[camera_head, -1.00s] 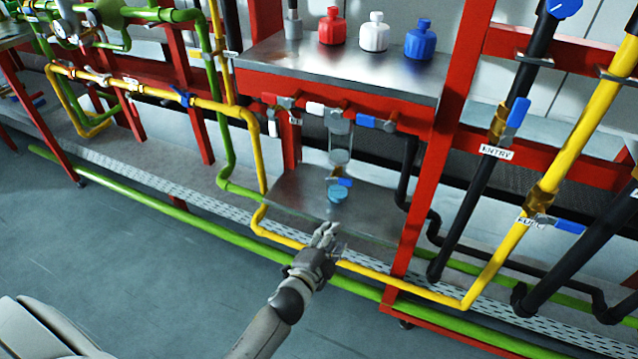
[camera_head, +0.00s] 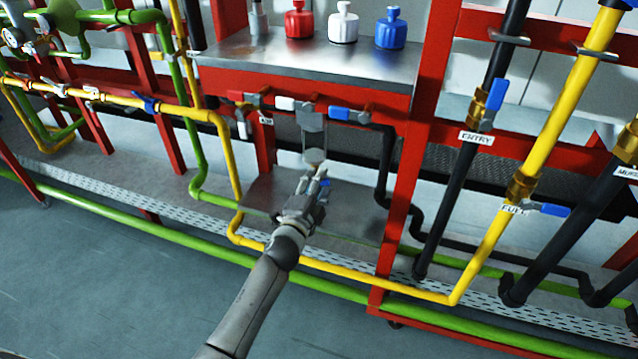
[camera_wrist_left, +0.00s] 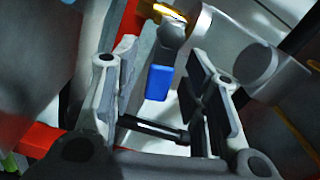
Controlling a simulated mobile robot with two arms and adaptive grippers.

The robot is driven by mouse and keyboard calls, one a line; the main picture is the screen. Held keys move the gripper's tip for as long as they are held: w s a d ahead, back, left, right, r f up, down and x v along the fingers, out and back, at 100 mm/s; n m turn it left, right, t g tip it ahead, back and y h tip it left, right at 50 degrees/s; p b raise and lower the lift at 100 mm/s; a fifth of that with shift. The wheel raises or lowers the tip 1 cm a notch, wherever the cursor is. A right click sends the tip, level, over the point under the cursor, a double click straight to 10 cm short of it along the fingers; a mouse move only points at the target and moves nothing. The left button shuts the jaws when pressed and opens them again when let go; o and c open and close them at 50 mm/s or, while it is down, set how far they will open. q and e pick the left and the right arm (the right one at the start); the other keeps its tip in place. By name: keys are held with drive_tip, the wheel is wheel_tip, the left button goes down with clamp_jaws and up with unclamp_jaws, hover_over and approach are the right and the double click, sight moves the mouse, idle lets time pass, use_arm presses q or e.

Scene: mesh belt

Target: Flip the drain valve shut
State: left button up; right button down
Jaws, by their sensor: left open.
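What looks like the drain valve shows in the left wrist view: a blue handle (camera_wrist_left: 160,82) hangs below a round grey body (camera_wrist_left: 172,35) with a brass part above it. The handle sits between the two open fingers of my left gripper (camera_wrist_left: 160,85), with no clear contact visible. In the head view my left gripper (camera_head: 316,178) is below the grey vessel (camera_head: 312,122) under the bench, and it mostly hides the valve. A bit of blue (camera_head: 326,184) shows beside the fingers. My right gripper is out of view.
Above are the red rack's other valve handles: red (camera_head: 240,97), white (camera_head: 289,104) and blue (camera_head: 342,113). A steel shelf (camera_head: 352,212) lies behind and below the gripper. A red post (camera_head: 412,170) stands to the right, and a yellow pipe (camera_head: 345,273) runs below.

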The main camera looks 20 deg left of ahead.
use_arm(q)
drive_tip(key=shift+w, duration=0.55)
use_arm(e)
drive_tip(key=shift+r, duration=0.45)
use_arm(q)
clamp_jaws()
drive_tip(key=shift+f+m, duration=0.15)
drive_tip(key=shift+m, duration=0.15)
drive_tip(key=shift+f+m+b, duration=0.3)
drive_tip(key=shift+m+b, duration=0.25)
drive_tip(key=shift+m, duration=0.65)
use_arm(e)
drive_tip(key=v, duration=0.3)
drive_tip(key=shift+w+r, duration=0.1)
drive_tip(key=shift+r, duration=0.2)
use_arm(q)
unclamp_jaws()
